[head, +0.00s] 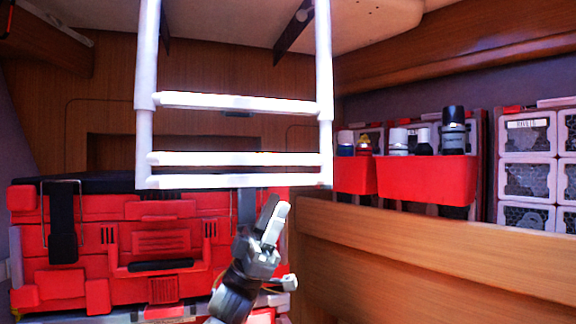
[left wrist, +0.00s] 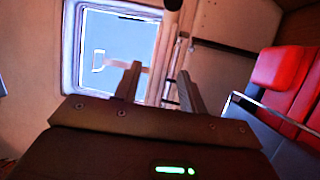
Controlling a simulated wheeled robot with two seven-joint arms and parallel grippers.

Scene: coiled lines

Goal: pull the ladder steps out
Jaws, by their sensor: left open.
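The white ladder (head: 147,60) hangs from the top of the head view, with two side rails and several rungs. Its lower rungs (head: 235,160) sit close together near the bottom end. My left gripper (head: 273,215) is just below the lowest rung, right of the ladder's middle, apart from it as far as I can tell. In the left wrist view its two fingers (left wrist: 158,88) are spread with nothing between them. The ladder cannot be made out clearly in the left wrist view. My right gripper is not in view.
A red case (head: 100,235) with a black strap stands behind the ladder at the left. A wooden counter (head: 430,250) runs along the right, with red bins (head: 425,180) holding bottles and white-framed boxes (head: 530,170) above it. A bright window (left wrist: 118,50) shows in the left wrist view.

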